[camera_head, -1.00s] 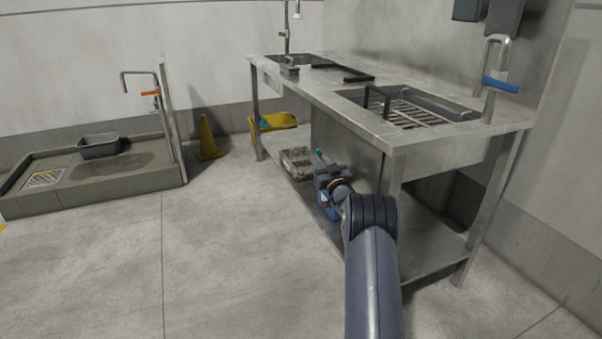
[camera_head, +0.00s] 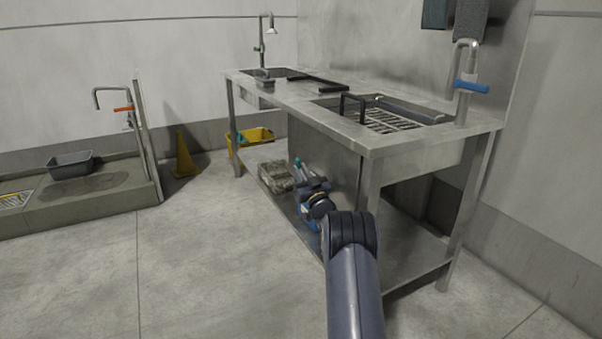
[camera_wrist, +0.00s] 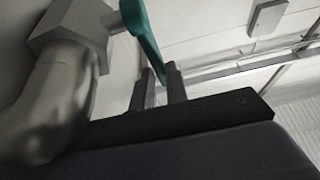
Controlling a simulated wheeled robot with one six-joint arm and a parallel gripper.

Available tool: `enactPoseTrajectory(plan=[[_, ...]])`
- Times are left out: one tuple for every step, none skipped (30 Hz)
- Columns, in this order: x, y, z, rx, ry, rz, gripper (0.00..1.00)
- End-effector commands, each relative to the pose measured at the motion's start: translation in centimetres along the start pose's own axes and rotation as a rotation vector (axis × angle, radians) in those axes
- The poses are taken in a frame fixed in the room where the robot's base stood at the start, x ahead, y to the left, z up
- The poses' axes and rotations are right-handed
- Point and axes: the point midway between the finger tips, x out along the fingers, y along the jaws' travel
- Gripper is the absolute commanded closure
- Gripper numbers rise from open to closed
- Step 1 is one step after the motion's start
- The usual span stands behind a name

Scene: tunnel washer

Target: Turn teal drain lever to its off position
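The teal drain lever (camera_wrist: 144,35) is large in the wrist view. It hangs from a grey block-shaped valve body (camera_wrist: 72,28) on a curved metal pipe (camera_wrist: 52,105) and slants down to the right. In the head view the lever (camera_head: 297,164) is a small teal piece beside the sink stand's side panel. My gripper (camera_wrist: 160,84) has its two dark fingers a little apart, with pale background showing between them. The lever's lower end lies at the fingertips, close to the right finger. Contact cannot be told.
The steel sink table (camera_head: 292,103) stands above my gripper, with a lower shelf (camera_head: 400,262) beneath. A grey-brown block (camera_head: 275,177) sits on the shelf near the gripper. A yellow bucket (camera_head: 257,135) and yellow cone (camera_head: 186,158) stand behind. The floor at left is clear.

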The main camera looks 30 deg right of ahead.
Motion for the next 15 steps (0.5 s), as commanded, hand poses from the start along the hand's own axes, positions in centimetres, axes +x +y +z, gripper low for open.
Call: enactPoseTrajectory(plan=[[-0.01,0.02,0.01,0.000,0.000,0.000,0.81],[0.01,0.01,0.00,0.000,0.000,0.000,0.79],[0.02,0.00,-0.01,0.000,0.000,0.000,0.75],[0.03,-0.01,-0.02,0.000,0.000,0.000,0.73],[0.04,-0.02,-0.02,0.000,0.001,0.000,0.71],[0.05,-0.04,-0.03,0.000,0.001,-0.001,0.67],[0.05,-0.04,-0.04,0.000,0.001,-0.001,0.67],[0.06,-0.05,-0.04,0.000,0.001,-0.001,0.67],[0.07,-0.06,-0.05,0.000,0.001,-0.001,0.67],[0.07,-0.06,-0.05,0.000,0.001,-0.001,0.67],[0.08,-0.07,-0.06,0.000,0.001,-0.001,0.67],[0.08,-0.07,-0.06,0.000,0.001,-0.001,0.67],[0.06,-0.07,-0.07,0.000,0.001,-0.001,0.67],[0.02,-0.07,-0.08,0.000,0.001,-0.001,0.67],[-0.08,-0.05,-0.10,0.000,0.001,-0.001,0.67]])
